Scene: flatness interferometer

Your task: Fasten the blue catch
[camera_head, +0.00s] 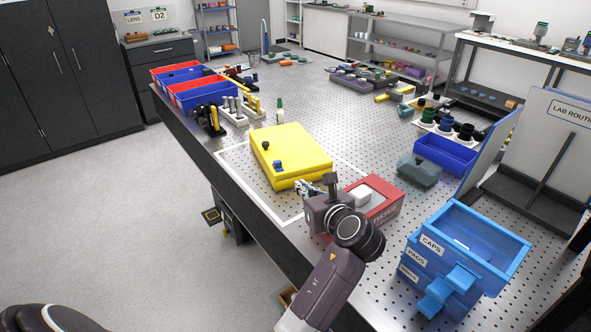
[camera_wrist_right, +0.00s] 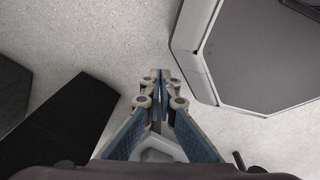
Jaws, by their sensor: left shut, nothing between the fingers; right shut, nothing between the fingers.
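A yellow case (camera_head: 298,150) lies closed on the perforated table, inside a pale outlined rectangle. The small blue catch (camera_head: 278,165) stands on its top near the left front edge. A similar black piece (camera_head: 265,146) stands farther back. My left gripper (camera_head: 302,186) is just off the case's front right corner, apart from the blue catch. Its fingers are shut and empty, partly hidden behind its wrist. My right gripper (camera_wrist_right: 160,76) shows in the right wrist view, shut and empty above the floor. The blue catch's exact setting is too small to tell.
A blue drawer bin (camera_head: 440,262) is at the front right. Red and blue bins (camera_head: 210,95) and a holder with cylinders (camera_head: 235,112) stand behind the case. The table's left edge runs close by.

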